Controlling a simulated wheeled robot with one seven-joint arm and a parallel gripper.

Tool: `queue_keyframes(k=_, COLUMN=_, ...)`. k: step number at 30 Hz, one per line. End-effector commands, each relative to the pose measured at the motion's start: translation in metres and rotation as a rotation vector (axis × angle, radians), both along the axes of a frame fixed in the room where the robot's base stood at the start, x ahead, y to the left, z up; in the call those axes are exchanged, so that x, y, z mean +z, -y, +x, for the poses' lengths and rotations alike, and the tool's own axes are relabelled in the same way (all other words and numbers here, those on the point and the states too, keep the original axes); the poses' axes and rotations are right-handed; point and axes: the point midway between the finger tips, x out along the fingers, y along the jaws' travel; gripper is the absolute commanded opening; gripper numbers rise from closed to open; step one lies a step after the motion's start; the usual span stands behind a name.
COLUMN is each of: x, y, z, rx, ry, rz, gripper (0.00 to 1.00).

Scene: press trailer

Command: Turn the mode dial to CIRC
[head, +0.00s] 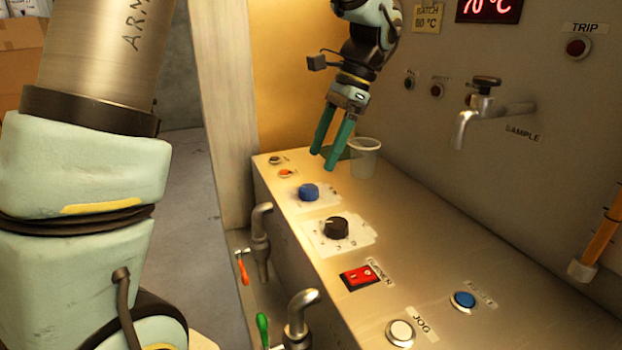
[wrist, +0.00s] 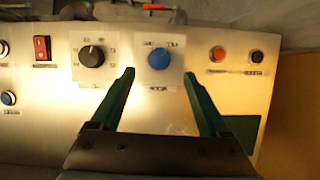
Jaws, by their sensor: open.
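A blue dial (head: 308,192) sits on a white label plate on the panel top. A larger black dial (head: 336,227) with a pointer mark stands on its own white plate nearer the camera. Both also show in the wrist view, the blue dial (wrist: 159,58) at centre and the black dial (wrist: 92,56) to its left. Their lettering is too small to read surely, so I cannot tell which position reads CIRC. My gripper (head: 322,160) is open and empty, above the panel behind the blue dial. In the wrist view its green fingertips (wrist: 159,73) flank the blue dial's lower side, apart from it.
A clear cup (head: 365,158) stands close to my gripper. A red rocker switch (head: 361,277), a white JOG button (head: 400,333) and a blue button (head: 464,300) lie nearer. A tap (head: 472,119) juts from the wall. Pipes (head: 299,315) line the panel's left edge.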

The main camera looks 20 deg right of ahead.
Motion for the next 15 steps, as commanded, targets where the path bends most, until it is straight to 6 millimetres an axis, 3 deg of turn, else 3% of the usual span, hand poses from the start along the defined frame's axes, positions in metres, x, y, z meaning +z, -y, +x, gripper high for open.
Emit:
queue_keyframes(k=9, x=-0.05, y=-0.022, z=-0.001, rx=0.001, ry=-0.001, rz=0.002, gripper=0.79)
queue_keyframes(k=15, x=-0.063, y=-0.027, z=-0.001, rx=0.003, ry=0.001, rz=0.0, gripper=0.79)
